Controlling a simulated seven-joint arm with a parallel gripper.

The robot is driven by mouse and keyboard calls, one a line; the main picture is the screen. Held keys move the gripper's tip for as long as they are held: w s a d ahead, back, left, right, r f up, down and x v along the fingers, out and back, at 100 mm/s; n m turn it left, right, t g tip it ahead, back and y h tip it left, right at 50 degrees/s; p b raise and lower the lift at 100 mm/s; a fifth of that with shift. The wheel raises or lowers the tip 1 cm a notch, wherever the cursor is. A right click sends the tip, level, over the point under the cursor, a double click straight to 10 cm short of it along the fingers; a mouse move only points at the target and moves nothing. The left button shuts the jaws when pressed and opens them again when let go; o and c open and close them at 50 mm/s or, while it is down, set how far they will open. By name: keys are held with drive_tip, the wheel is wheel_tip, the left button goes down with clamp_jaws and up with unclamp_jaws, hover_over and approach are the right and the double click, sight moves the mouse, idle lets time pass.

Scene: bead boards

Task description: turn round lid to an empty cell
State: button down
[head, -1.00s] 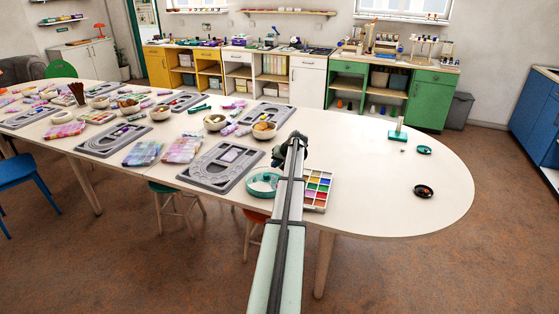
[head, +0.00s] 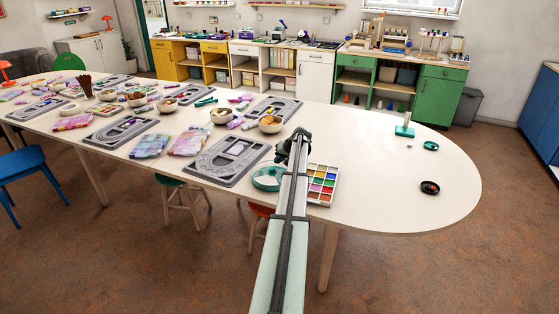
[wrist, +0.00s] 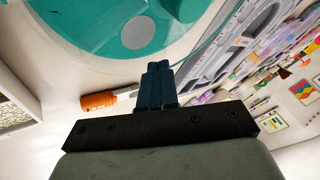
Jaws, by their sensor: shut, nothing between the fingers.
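The round teal container (head: 268,179) stands near the front edge of the table, just left of my arm in the head view. In the wrist view the container (wrist: 150,22) fills the top, with a clear round edge, a teal surface and a pale round spot in it. I cannot tell from these frames which cell lies open. My gripper (head: 296,138) is over the table beside the container, partly hidden behind my arm. In the wrist view the gripper (wrist: 158,68) has its dark fingertips together, by the clear edge; I cannot tell whether they touch it.
A white tray of coloured cells (head: 321,184) stands just right of my arm. A grey bead board (head: 215,168) lies to the left. An orange-handled tool (wrist: 98,101) lies near my fingers in the wrist view.

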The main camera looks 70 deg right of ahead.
sight(271, 163)
drive_tip(key=shift+w+n+y, duration=0.3)
drive_tip(key=shift+w+n, duration=0.1)
drive_tip(key=shift+n, duration=0.2)
drive_tip(key=shift+w+a+n+y, duration=0.15)
drive_tip(key=shift+w+n+y, duration=0.85)
drive_tip(key=shift+n, duration=0.5)
drive_tip(key=shift+w+a, duration=0.3)
drive_tip(key=v, duration=1)
drive_tip(key=shift+d, duration=0.3)
